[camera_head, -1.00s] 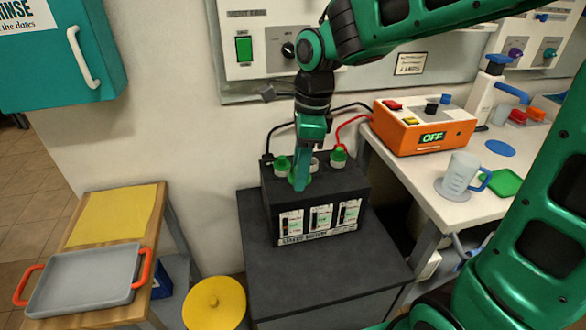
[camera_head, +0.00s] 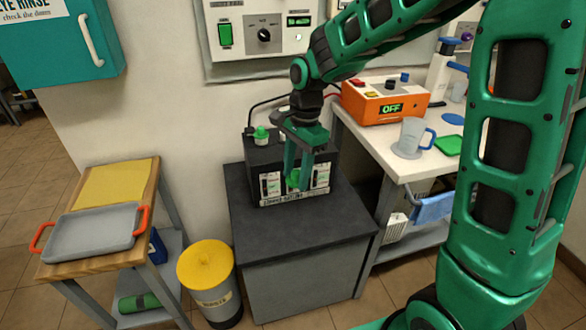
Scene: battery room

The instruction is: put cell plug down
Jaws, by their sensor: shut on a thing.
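The cell plug (camera_head: 293,179) is a small green cap. My gripper (camera_head: 298,177) is shut on it and holds it in front of the black battery (camera_head: 259,157). The arm and fingers hide much of the battery's top. Another green plug (camera_head: 261,133) sits on the battery's top left. The battery stands on a dark grey stand (camera_head: 270,225). A grey tray (camera_head: 92,232) with orange handles lies on the wooden-topped trolley at left, apart from the gripper.
A yellow cloth or mat (camera_head: 113,184) lies behind the tray. A yellow-lidded bin (camera_head: 207,264) stands between trolley and stand. At right, a white bench (camera_head: 385,150) bears an orange charger (camera_head: 385,101) reading OFF and a jug (camera_head: 411,135).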

